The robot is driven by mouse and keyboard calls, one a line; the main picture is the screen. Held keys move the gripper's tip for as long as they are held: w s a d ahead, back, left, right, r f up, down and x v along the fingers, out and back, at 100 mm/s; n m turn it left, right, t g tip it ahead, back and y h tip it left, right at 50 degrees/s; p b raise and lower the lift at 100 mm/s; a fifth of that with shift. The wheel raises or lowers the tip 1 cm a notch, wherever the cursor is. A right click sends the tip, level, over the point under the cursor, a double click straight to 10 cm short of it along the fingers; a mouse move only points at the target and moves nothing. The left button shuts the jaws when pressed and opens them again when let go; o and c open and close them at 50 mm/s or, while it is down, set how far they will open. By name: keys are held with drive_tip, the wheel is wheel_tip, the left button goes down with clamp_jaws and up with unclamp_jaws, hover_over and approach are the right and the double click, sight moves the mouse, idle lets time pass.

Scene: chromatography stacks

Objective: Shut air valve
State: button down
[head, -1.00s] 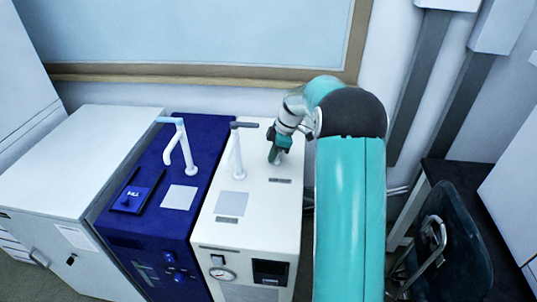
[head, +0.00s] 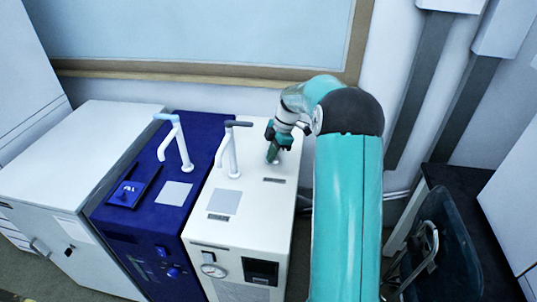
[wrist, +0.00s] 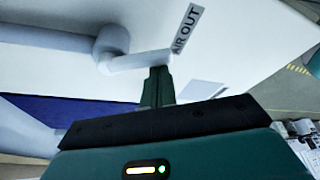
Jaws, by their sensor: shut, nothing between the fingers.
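The white air unit (head: 257,203) has a white upright tap (head: 231,158) with a dark grey lever (head: 238,124) on top, which I take for the air valve. My gripper (head: 271,160) is shut and empty, pointing down over the unit's top, to the right of this tap. In the wrist view my shut fingers (wrist: 158,85) show beside the end of a white bent pipe (wrist: 140,61). An "AIR OUT" label (wrist: 185,28) lies just beyond. I cannot tell whether the fingers touch the pipe. The grey lever is not clear in the wrist view.
A dark blue unit (head: 190,223) with a similar tap (head: 182,150) and light blue lever stands to the left. A white cabinet (head: 75,145) is further left. A wall with a window frame is behind. A dark chair (head: 448,245) stands to the right.

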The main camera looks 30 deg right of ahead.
drive_tip(key=d+n, duration=0.1)
drive_tip(key=n+g, duration=0.1)
drive_tip(key=n, duration=0.1)
drive_tip(key=shift+s+d, duration=0.2)
drive_tip(key=shift+d, duration=0.15)
drive_tip(key=d+n, duration=0.1)
drive_tip(key=n+g, duration=0.1)
drive_tip(key=n, duration=0.1)
drive_tip(key=shift+d+n, duration=0.3)
drive_tip(key=shift+d, duration=0.1)
drive_tip(key=shift+w+d, duration=0.2)
drive_tip(key=shift+d, duration=0.4)
drive_tip(key=shift+s, duration=0.1)
drive_tip(key=shift+s+d, duration=0.4)
drive_tip(key=shift+s, duration=0.2)
